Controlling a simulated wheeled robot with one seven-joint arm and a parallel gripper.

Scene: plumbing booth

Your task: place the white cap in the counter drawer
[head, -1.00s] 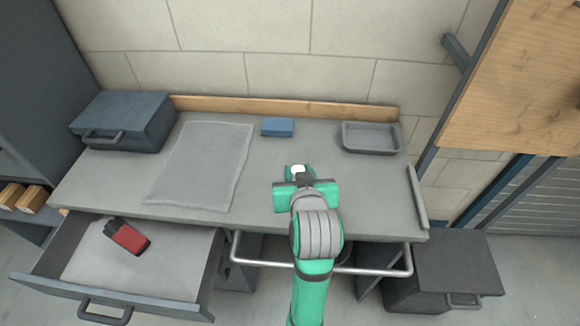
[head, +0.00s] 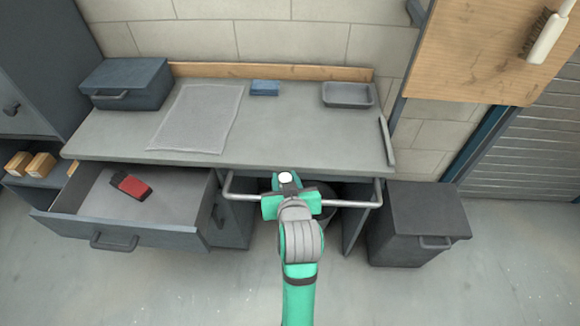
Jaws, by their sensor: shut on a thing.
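The white cap (head: 286,178) is held at the tip of my gripper (head: 287,186), which is shut on it. The gripper is in front of the counter's front edge, by the metal rail. The counter drawer (head: 134,205) is pulled open at the left, below the counter top. A red and black object (head: 131,186) lies inside it. My gripper is to the right of the drawer, apart from it. The fingers are partly hidden behind the cap and the gripper body.
The counter (head: 270,140) holds a blue-grey case (head: 125,84), a mesh mat (head: 197,118), a blue block (head: 265,88) and a grey tray (head: 347,95). A metal rail (head: 350,204) runs along the front. A dark bin (head: 420,225) stands at the right. Much of the drawer floor is clear.

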